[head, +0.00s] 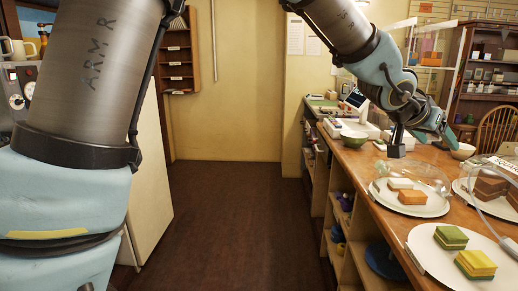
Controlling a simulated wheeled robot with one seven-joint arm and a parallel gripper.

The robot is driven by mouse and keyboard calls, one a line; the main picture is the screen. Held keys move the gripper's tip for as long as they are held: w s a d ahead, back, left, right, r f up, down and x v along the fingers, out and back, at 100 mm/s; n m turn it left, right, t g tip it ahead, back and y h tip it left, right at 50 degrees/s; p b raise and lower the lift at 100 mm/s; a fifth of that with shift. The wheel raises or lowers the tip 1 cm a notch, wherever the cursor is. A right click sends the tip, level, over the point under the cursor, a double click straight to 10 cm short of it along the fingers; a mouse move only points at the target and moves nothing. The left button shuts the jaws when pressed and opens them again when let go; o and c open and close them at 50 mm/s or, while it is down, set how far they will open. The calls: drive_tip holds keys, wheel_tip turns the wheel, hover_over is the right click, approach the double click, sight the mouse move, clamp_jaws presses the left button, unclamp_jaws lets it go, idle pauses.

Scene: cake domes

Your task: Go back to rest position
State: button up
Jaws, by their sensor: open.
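My arm reaches in from the top of the head view and bends down over the right-hand counter. My gripper (446,133) is at its end, above the counter behind the cake plates. It is small in the picture; it looks open, and I see nothing held in it. Brown cakes (489,189) sit at the right edge, partly cut off.
The wooden counter (357,172) runs along the right, with open shelves below. A chair (495,128) is behind. The dark floor (235,220) in the middle is clear.

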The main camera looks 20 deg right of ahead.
drive_tip(key=w+a+f+n+t+y, duration=0.15)
drive_tip(key=w+a+f, duration=0.25)
drive_tip(key=w+a, duration=0.45)
drive_tip(key=w+a+f+n+t+y, duration=0.1)
drive_tip(key=w+a+f+n+y, duration=0.2)
drive_tip(key=w+a, duration=0.55)
drive_tip(key=w+a+f+n+t+y, duration=0.1)
drive_tip(key=w+a+f+n+y, duration=0.25)
drive_tip(key=a, duration=0.85)
drive_tip(key=s+a+f+n+g+y, duration=0.1)
drive_tip(key=s+a+f+n, duration=0.1)
drive_tip(key=a, duration=0.8)
drive_tip(key=s+a+f+n+g+y, duration=0.1)
drive_tip(key=s+a+f+n, duration=0.1)
drive_tip(key=a, duration=0.8)
drive_tip(key=s+a+f+n+g+y, duration=0.1)
drive_tip(key=s+a+f+n, duration=0.1)
drive_tip(key=a, duration=0.8)
drive_tip(key=shift+s+f, duration=0.55)
drive_tip(key=shift+f, duration=0.1)
drive_tip(key=shift+o, duration=0.2)
